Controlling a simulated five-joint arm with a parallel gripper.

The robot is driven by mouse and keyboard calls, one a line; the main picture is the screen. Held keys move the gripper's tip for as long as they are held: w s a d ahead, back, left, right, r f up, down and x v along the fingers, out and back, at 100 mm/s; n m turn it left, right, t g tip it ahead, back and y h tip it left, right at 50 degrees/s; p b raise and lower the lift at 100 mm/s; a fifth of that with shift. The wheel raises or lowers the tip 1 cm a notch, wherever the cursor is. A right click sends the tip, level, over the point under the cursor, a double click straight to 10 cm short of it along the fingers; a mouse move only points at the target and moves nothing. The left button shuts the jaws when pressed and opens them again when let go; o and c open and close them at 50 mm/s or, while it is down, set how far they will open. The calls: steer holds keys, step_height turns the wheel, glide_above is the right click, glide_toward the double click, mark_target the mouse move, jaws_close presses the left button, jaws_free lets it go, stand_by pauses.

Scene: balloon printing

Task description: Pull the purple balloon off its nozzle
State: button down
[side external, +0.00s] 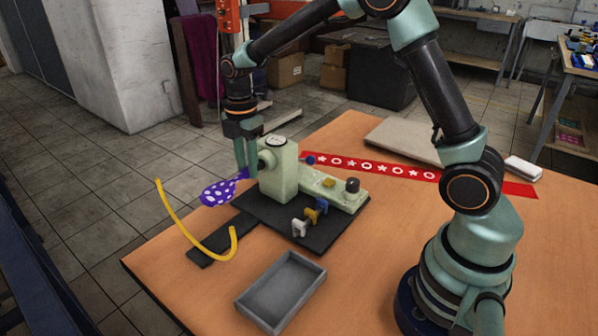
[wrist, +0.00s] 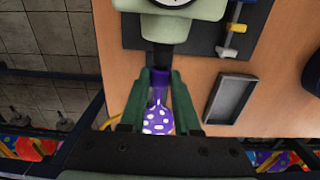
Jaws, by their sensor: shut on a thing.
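The purple balloon (side external: 218,192) with white spots is at the left of the pale green machine (side external: 285,170) in the side view. Its neck points to the machine's dark nozzle. In the wrist view the balloon (wrist: 158,119) lies between the fingers of my gripper (wrist: 159,82), which is shut on its neck. The neck's end meets the dark nozzle (wrist: 160,58) there; I cannot tell whether it is still around the nozzle. In the side view my gripper (side external: 246,172) reaches down from above beside the machine's front, and its fingers partly hide the neck.
A yellow curved tube (side external: 185,232) stands left of the black base plate (side external: 318,235). A grey tray (side external: 282,290) lies on the table in front. Small white, yellow and blue clamps (side external: 311,215) stand on the plate. A red printed banner (side external: 400,170) lies behind.

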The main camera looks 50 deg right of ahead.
steer(key=shift+a, duration=0.3)
step_height(320, 180, up, 17)
stand_by(1.3)
steer(key=shift+r, duration=0.1)
